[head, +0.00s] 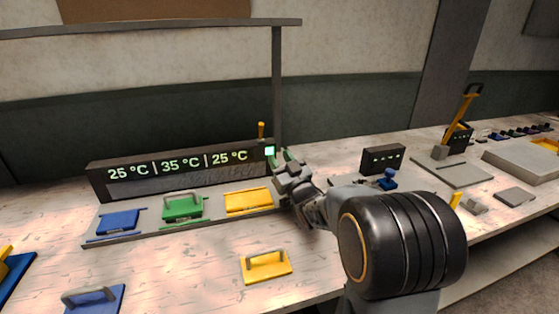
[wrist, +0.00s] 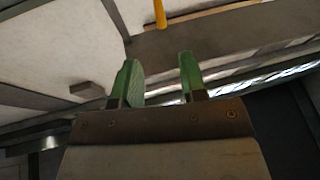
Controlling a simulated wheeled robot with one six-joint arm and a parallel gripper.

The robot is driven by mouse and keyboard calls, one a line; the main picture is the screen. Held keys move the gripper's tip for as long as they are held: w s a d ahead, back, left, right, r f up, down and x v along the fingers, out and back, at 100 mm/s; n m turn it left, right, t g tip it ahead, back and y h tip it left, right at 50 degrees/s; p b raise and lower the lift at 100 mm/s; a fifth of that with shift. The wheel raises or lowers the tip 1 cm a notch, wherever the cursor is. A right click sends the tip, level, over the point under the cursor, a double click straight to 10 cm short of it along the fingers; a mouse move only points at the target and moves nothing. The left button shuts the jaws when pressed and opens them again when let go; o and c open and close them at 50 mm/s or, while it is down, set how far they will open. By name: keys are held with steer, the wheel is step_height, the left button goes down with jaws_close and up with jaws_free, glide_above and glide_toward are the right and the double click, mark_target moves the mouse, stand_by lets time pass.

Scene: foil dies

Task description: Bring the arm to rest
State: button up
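My gripper (head: 281,160) is at the right end of the dark display panel in the head view, close to a small lit green square (head: 270,150). The wrist view shows its two green fingers (wrist: 160,80) spread apart with nothing between them. My arm reaches in from the lower right and is bent, with the gripper above the bench. Whether the fingers touch the panel cannot be told.
The display panel (head: 147,183) reads 25, 35 and 25 °C. Before it lie blue (head: 118,222), green (head: 183,209) and yellow (head: 248,201) handled plates. Another yellow plate (head: 266,267) and a blue plate (head: 95,299) lie nearer. An upright post (head: 277,90) stands behind my gripper.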

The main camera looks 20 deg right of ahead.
steer(key=s+a+m+g+h+p, duration=0.1)
steer(key=s+g+h+p, duration=0.1)
steer(key=s+g+p, duration=0.3)
steer(key=s+a+f+m+g+h+p, duration=0.1)
steer(key=s+g+p, duration=0.5)
steer(key=s+g, duration=0.7)
steer(key=s+a+m+h, duration=0.1)
steer(key=s, duration=0.7)
steer(key=shift+s+f, duration=0.2)
